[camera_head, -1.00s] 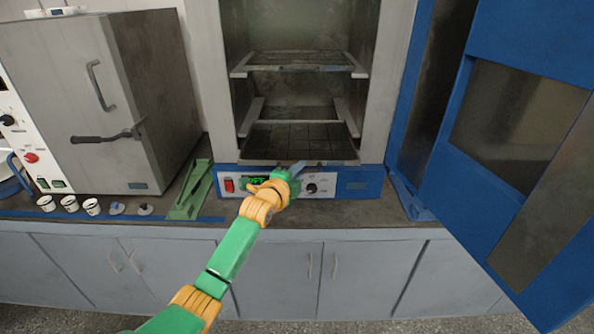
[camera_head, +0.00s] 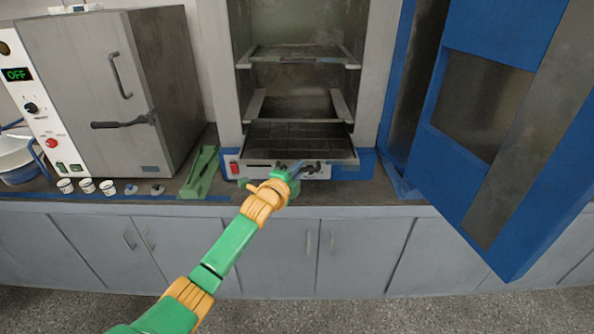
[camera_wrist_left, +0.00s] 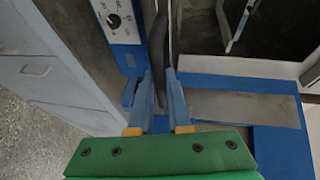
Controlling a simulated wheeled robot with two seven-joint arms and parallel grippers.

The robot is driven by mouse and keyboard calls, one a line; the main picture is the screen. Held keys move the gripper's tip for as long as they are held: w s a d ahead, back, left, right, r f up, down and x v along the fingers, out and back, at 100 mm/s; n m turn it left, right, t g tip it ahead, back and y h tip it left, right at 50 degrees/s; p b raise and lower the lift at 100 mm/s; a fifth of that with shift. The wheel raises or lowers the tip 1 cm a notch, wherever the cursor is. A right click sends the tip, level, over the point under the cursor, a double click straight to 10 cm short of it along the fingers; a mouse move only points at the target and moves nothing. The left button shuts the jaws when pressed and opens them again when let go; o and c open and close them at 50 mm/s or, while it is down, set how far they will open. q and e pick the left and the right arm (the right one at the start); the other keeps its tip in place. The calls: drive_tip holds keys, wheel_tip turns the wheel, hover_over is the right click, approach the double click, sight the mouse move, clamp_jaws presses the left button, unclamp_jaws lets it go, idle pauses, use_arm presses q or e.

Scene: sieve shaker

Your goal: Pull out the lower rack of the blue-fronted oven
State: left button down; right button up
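The lower rack (camera_head: 300,143) is a dark, tray-like grid low in the oven chamber. Its front edge sticks out over the oven's control panel (camera_head: 258,169) and hides part of it. The blue-fronted oven's door (camera_head: 425,165) stands wide open to the right. My left gripper (camera_head: 303,167) is at the rack's front edge. In the left wrist view my left gripper (camera_wrist_left: 161,85) has its two blue fingers closed around a dark bar (camera_wrist_left: 159,40), which looks like the rack's front. My right gripper is out of view.
An upper rack (camera_head: 297,56) sits inside the chamber. A grey oven (camera_head: 95,90) stands at left, with small white cups (camera_head: 87,186) before it. A green stand (camera_head: 200,173) lies beside the blue-fronted oven. Cabinets (camera_head: 265,250) are below the counter.

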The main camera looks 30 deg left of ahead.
use_arm(q)
drive_tip(key=c, duration=0.9)
unclamp_jaws()
drive_tip(key=shift+w+d, duration=0.1)
drive_tip(key=shift+d, duration=0.05)
drive_tip(key=shift+o, duration=0.2)
drive_tip(key=v, duration=0.7)
drive_tip(key=s+d+f+n+g, duration=0.1)
drive_tip(key=s+f+n+g, duration=0.3)
drive_tip(key=f, duration=1)
drive_tip(key=s+d+f+n+g, duration=0.1)
drive_tip(key=s+f+n+g, duration=0.35)
drive_tip(key=f, duration=1.05)
drive_tip(key=s+d+f+n+g+h, duration=0.1)
drive_tip(key=s+d+f+g, duration=0.1)
drive_tip(key=s+f, duration=0.4)
drive_tip(key=s+d+f+n+g, duration=0.2)
drive_tip(key=s+d+f, duration=0.3)
drive_tip(key=s, duration=1.2)
drive_tip(key=s+d+f+n+g+h, duration=0.1)
drive_tip(key=s+d+f+g, duration=0.1)
drive_tip(key=s+f, duration=0.5)
drive_tip(key=s+d, duration=0.1)
drive_tip(key=s, duration=0.4)
drive_tip(key=shift+d+f+h, duration=0.25)
drive_tip(key=shift+d+h, duration=0.05)
drive_tip(key=shift+d, duration=0.1)
